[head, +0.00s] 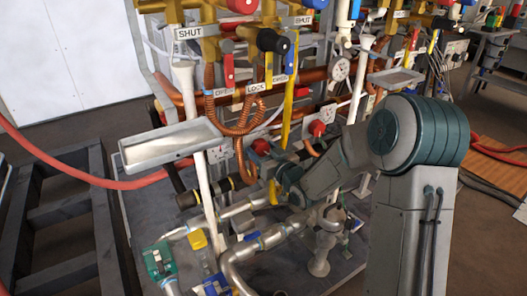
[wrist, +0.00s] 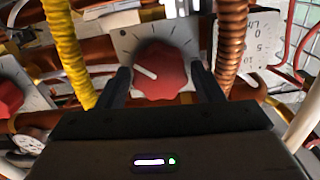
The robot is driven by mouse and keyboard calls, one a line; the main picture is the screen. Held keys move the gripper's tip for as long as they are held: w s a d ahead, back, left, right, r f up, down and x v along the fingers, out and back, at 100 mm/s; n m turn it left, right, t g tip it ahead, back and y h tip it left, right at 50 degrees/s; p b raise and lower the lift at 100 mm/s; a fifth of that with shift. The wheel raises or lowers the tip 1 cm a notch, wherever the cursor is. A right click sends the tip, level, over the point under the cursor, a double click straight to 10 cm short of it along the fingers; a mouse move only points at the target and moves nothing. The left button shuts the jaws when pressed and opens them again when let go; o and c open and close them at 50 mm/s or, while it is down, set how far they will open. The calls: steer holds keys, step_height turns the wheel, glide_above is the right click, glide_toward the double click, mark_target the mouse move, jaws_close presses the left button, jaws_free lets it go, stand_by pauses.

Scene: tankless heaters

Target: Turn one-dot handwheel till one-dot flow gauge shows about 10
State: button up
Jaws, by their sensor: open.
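A red lobed handwheel (wrist: 160,72) with a white pointer line sits on a pale plate (wrist: 128,38) in the wrist view. The pointer points left and slightly up. My gripper (wrist: 163,82) is open, with one dark finger on each side of this handwheel; I cannot tell whether they touch it. At the right of the wrist view, a white scale (wrist: 262,42) shows 0, 5 and 10; its reading is not legible. No dot mark is clear on either. In the head view, red handwheels (head: 316,128) show among the pipes, and my arm hides part of this area.
A second red handwheel (wrist: 8,97) is at the wrist view's left edge. A yellow corrugated hose (wrist: 66,48) and a copper one (wrist: 231,45) run close beside my fingers. A metal tray (head: 170,143) juts out in the head view. A round dial (head: 340,68) is behind.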

steer(key=c, duration=0.7)
steer(key=shift+m, duration=0.3)
steer(key=m+p, duration=0.1)
steer(key=m, duration=0.4)
steer(key=shift+d+p, duration=0.1)
steer(key=shift+p, duration=0.2)
steer(key=m+p, duration=0.2)
steer(key=m, duration=0.4)
steer(key=shift+f, duration=0.1)
